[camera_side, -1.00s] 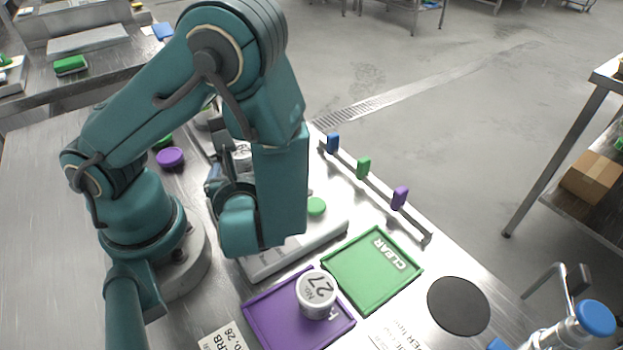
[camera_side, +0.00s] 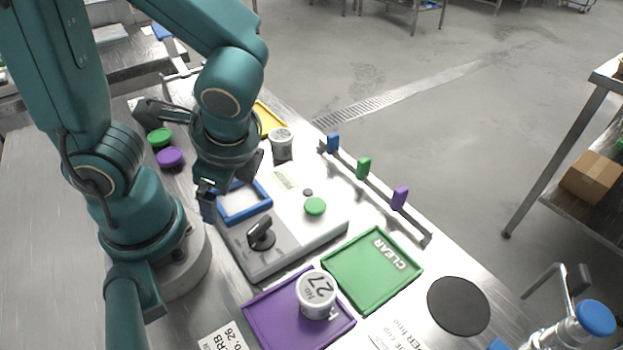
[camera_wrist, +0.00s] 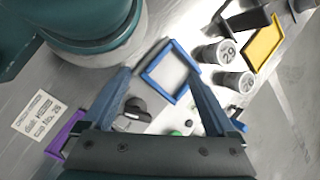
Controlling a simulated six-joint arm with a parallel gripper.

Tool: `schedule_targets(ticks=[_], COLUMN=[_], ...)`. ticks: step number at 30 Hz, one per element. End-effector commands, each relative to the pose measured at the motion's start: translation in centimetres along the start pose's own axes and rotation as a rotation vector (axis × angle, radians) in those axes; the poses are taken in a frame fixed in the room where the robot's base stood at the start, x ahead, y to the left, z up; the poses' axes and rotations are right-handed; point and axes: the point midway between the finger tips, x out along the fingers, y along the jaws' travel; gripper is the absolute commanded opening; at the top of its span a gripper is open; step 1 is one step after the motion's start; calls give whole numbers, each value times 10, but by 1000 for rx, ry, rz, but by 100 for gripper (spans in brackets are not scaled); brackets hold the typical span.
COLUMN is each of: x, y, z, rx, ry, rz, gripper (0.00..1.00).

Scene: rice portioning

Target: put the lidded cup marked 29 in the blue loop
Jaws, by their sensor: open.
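The lidded cup marked 29 (camera_wrist: 222,53) is grey with a pale lid and stands right of the blue loop in the wrist view. In the side view my arm seems to hide it. The blue loop (camera_side: 265,188) is a square frame lying flat on the pale device, empty; it also shows in the wrist view (camera_wrist: 151,81). My gripper (camera_side: 232,182) is open and empty above the loop's area. In the wrist view its fingers (camera_wrist: 158,76) lie on either side of the loop.
Another lidded cup (camera_side: 281,147) stands close to cup 29, near the yellow tray (camera_side: 270,119). A cup marked 27 (camera_side: 316,291) stands on the purple tray (camera_side: 259,325). The green tray (camera_side: 343,289) is empty. A rail with coloured tabs (camera_side: 378,193) runs along the right.

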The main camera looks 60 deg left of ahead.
Motion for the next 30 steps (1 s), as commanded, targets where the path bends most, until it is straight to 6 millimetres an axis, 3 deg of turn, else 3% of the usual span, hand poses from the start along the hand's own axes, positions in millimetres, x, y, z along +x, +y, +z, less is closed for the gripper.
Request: schedule_targets(ticks=[6, 13, 17, 30], x=[-34, -69, -79, -82], y=[-10, -31, -38, -39], z=[-12, -17, -17, -17], rx=[-472, -826, -912, -931], ry=[321, 591, 664, 681], rz=[144, 199, 204, 206], gripper=[92, 92, 98, 98])
